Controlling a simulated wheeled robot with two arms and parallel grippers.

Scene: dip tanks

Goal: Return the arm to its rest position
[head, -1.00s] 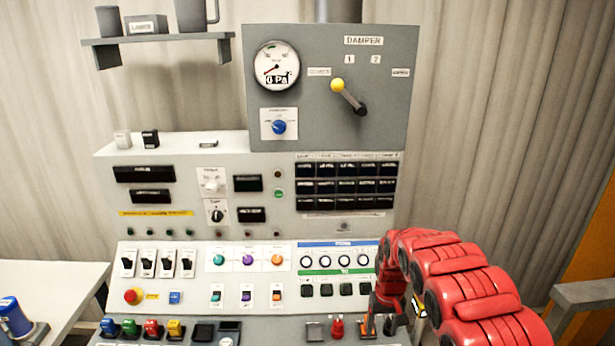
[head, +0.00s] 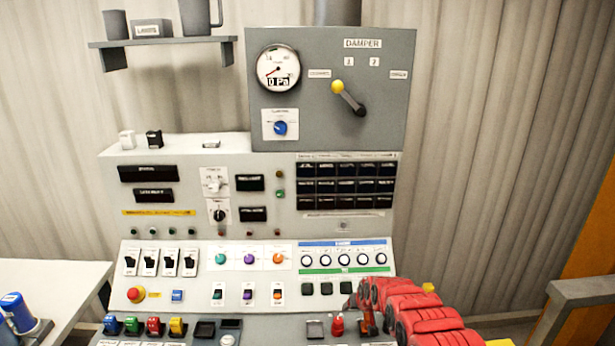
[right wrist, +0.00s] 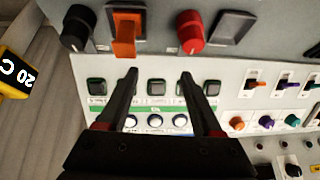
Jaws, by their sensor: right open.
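My red right arm comes in at the lower right of the head view, in front of the console's lower right corner. Its gripper cannot be made out clearly in that view. In the right wrist view my right gripper (right wrist: 158,78) shows two dark fingers, spread apart with nothing between them. Beyond them are the console's green square buttons (right wrist: 156,88), an orange lever switch (right wrist: 125,35) and a red knob (right wrist: 193,34). The fingers look clear of these controls, though the exact gap cannot be told. My left gripper is in neither view.
The grey console (head: 130,230) fills the middle, with a damper panel (head: 385,60) and its yellow-knobbed lever (head: 348,97) above. A white table (head: 50,275) with a blue container (head: 15,312) stands left. A grey ledge (head: 580,291) is at right.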

